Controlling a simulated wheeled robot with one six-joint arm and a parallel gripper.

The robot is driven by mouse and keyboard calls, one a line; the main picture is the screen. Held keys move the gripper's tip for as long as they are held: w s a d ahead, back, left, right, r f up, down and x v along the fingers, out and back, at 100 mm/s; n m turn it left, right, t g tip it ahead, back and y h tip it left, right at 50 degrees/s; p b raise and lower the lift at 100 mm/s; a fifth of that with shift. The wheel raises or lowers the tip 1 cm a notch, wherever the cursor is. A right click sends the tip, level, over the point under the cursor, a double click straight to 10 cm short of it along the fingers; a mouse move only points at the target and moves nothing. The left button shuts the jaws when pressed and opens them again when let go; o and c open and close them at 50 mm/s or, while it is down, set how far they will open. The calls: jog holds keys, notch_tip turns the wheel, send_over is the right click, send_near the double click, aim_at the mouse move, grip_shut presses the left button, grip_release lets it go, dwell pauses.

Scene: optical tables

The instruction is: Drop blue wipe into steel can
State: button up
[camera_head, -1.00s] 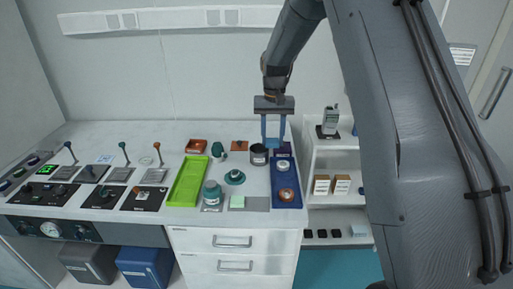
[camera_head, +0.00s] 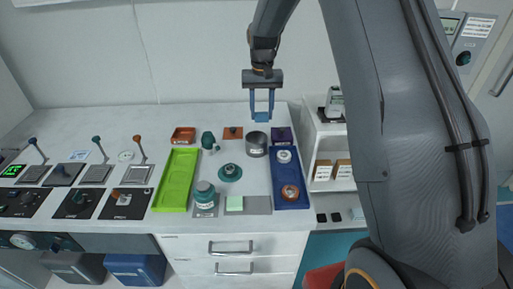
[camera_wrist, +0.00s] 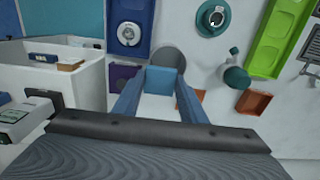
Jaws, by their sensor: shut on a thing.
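My gripper (camera_head: 262,115) is shut on the blue wipe (camera_head: 261,117), a small light-blue square held between the two blue fingertips. In the wrist view the wipe (camera_wrist: 164,82) hangs between the fingers in front of a grey round can. The steel can (camera_head: 256,146) is a dark grey open cylinder standing on the bench, just below and slightly left of the gripper in the head view. In the wrist view the can (camera_wrist: 168,58) is partly hidden behind the wipe. The wipe appears above and behind the can, apart from it.
A blue tray (camera_head: 291,199) with round items is right of the can. A green tray (camera_head: 175,181) lies left. A white shelf (camera_head: 324,150) is at the right.

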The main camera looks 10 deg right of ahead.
aim_at(261, 115)
jog(key=shift+f+b, duration=0.6)
jog(key=shift+f, duration=0.9)
jog(key=o, duration=1.1)
jog(key=shift+r+b, duration=1.4)
jog(key=shift+r, duration=2.5)
jog(key=s+f+n+b, duration=0.1)
jog(key=s+f, duration=0.4)
jog(key=s, duration=0.9)
jog(key=s+f+n+t+b, duration=0.1)
jog(key=s+f, duration=0.4)
jog(key=s, duration=1)
jog(key=shift+b, duration=0.75)
